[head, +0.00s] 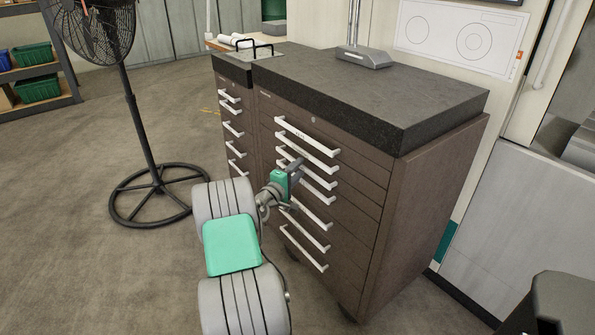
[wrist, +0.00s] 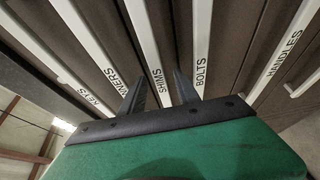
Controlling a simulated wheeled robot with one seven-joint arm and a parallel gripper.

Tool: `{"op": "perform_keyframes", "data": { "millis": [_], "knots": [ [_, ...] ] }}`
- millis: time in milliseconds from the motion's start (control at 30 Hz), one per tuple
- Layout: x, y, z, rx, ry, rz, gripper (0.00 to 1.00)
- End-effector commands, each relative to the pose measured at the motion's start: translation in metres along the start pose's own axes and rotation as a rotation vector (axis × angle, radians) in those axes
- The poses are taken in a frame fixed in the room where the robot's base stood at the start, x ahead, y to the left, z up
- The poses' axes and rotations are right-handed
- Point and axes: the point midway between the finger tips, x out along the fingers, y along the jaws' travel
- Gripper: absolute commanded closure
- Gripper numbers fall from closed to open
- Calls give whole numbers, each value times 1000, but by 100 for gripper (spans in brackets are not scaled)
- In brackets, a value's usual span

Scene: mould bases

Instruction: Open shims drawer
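The shims drawer's white handle bar (wrist: 150,45), labelled SHIMS, runs through the middle of the wrist view. It is on the front of the brown cabinet (head: 425,220), and the drawer front looks flush with those around it. My gripper (wrist: 160,88) is open, with one dark finger on each side of the SHIMS bar as seen from the wrist. I cannot tell whether the fingers reach around the bar or touch it. In the head view my gripper (head: 294,166) is at the cabinet's upper-middle handles and partly hides them.
Neighbouring handles marked BOLTS (wrist: 198,45) and HANDLES (wrist: 285,55) lie to the right, and KEYS (wrist: 45,65) to the left. A black fan (head: 140,120) stands left of the cabinet. Open floor (head: 80,260) lies at the left.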

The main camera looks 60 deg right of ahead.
Motion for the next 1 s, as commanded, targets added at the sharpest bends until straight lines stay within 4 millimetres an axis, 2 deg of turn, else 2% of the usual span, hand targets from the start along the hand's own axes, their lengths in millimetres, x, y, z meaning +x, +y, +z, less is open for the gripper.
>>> {"op": "perform_keyframes", "data": {
  "millis": [67,533,1000],
  "knots": [
    [0,0,0,0,0,0,62],
    [-1,0,0,0,0,0,99],
    [-1,0,0,0,1,-1,100]
  ]
}}
